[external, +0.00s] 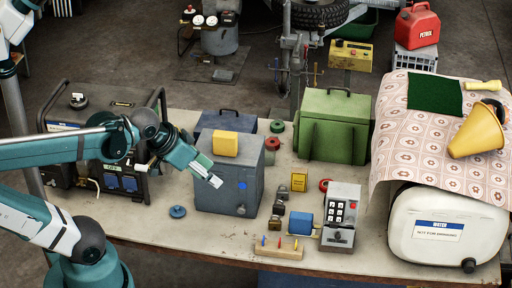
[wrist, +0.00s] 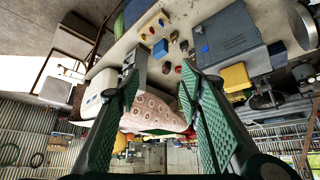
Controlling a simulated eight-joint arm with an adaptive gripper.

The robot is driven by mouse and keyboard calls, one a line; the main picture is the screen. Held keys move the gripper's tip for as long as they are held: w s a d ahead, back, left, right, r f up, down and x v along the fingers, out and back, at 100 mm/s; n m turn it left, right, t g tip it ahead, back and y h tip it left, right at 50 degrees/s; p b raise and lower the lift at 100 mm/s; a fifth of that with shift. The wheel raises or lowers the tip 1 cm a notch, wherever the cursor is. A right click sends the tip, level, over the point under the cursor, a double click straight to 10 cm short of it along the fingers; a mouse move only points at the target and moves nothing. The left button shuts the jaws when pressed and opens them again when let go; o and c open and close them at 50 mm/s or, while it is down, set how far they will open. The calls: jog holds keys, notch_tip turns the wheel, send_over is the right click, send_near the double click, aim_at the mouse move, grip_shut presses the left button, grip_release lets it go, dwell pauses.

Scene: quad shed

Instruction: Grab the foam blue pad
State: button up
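A small blue block (external: 304,222) stands on the front part of the table, left of a grey box with a keypad. It is the blue thing that best fits the pad; I cannot tell if it is foam. It also shows in the wrist view (wrist: 160,48), beyond my fingertips. My gripper (external: 213,180) is in front of the grey-blue metal box, left of the block and apart from it. In the wrist view my gripper (wrist: 160,72) has its two fingers wide apart with nothing between them.
The metal box (external: 230,185) carries a yellow block (external: 225,144). A keypad box (external: 341,215), small padlocks (external: 280,208) and a wooden strip with pegs (external: 276,247) surround the blue block. A white water tank (external: 445,225) stands right, a green box (external: 335,125) behind.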

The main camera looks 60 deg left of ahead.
jog(key=shift+o, duration=0.5)
jog(key=shift+w, duration=0.1)
jog(key=m+g+h+b, duration=0.2)
jog(key=m+g+b, duration=0.1)
jog(key=m+b, duration=0.45)
send_over(298, 214)
jog(key=s, duration=0.7)
notch_tip(298, 214, down, 20)
jog(key=shift+m+g+h, duration=0.5)
jog(key=shift+m, duration=0.15)
jog(key=w+f+b, duration=0.1)
jog(key=f, duration=0.2)
jog(key=w+f, duration=0.2)
jog(key=f, duration=0.2)
jog(key=w+a+f+b, duration=0.1)
jog(key=w+f, duration=0.1)
jog(key=f, duration=0.2)
jog(key=shift+w+a+b, duration=0.1)
jog(key=shift+w+b, duration=0.1)
jog(key=shift+b, duration=0.15)
jog(key=shift+w+f, duration=0.15)
jog(key=shift+f, duration=0.25)
jog(key=shift+x, duration=1.25)
